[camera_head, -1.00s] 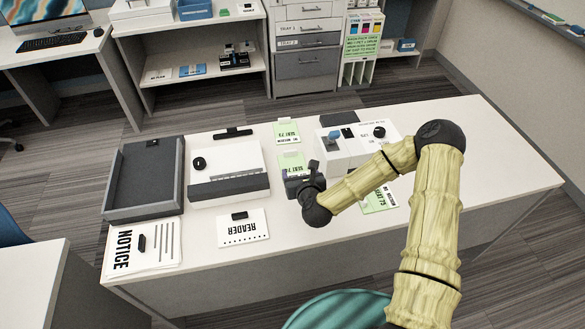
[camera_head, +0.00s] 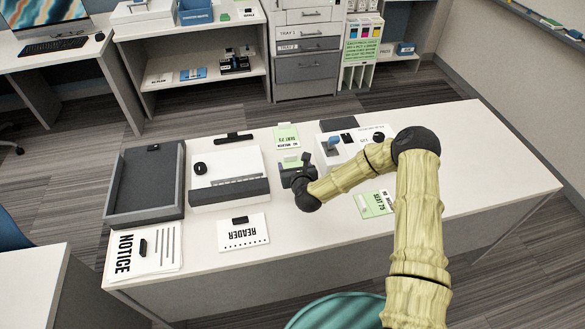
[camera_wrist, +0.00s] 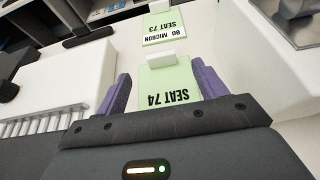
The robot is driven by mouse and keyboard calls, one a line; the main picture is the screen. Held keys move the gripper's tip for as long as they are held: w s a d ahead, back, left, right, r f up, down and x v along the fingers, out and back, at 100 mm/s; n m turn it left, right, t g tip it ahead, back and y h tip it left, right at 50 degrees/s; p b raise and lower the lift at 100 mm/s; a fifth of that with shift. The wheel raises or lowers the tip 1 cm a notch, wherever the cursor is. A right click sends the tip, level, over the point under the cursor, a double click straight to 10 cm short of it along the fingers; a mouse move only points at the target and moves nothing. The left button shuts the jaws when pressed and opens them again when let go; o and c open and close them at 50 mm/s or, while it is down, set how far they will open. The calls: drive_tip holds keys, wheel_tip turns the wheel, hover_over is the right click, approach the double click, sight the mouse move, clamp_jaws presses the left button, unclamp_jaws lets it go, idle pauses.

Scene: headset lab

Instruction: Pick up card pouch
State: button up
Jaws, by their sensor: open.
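Three pale green card pouches lie on the white table. The SEAT 74 pouch (camera_wrist: 168,84) lies between my gripper's two purple fingers in the wrist view, with a white tab at its far end. In the head view, my gripper partly hides this pouch (camera_head: 291,158). My gripper (camera_wrist: 163,88) is open, its fingers on either side of the pouch; contact cannot be told. It also shows in the head view (camera_head: 293,172). The SEAT 73 pouch (camera_head: 287,136) lies behind, and the SEAT 75 pouch (camera_head: 374,204) lies to the right, partly behind my arm.
A white device with a dark front (camera_head: 229,190) stands left of my gripper, a white box-like unit (camera_head: 343,148) to the right. A grey tray (camera_head: 145,182), a READER card (camera_head: 243,233) and a NOTICE sheet (camera_head: 146,249) lie further left. The table's right end is clear.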

sight(290, 157)
drive_tip(key=shift+x, duration=1.8)
drive_tip(key=shift+p+x, duration=0.75)
drive_tip(key=shift+x, duration=1.85)
drive_tip(key=shift+d+f, duration=0.1)
drive_tip(key=c, duration=1.1)
drive_tip(key=shift+o, duration=0.2)
wheel_tip(290, 157, up, 10)
drive_tip(key=shift+r+b, duration=0.1)
drive_tip(key=shift+b, duration=0.5)
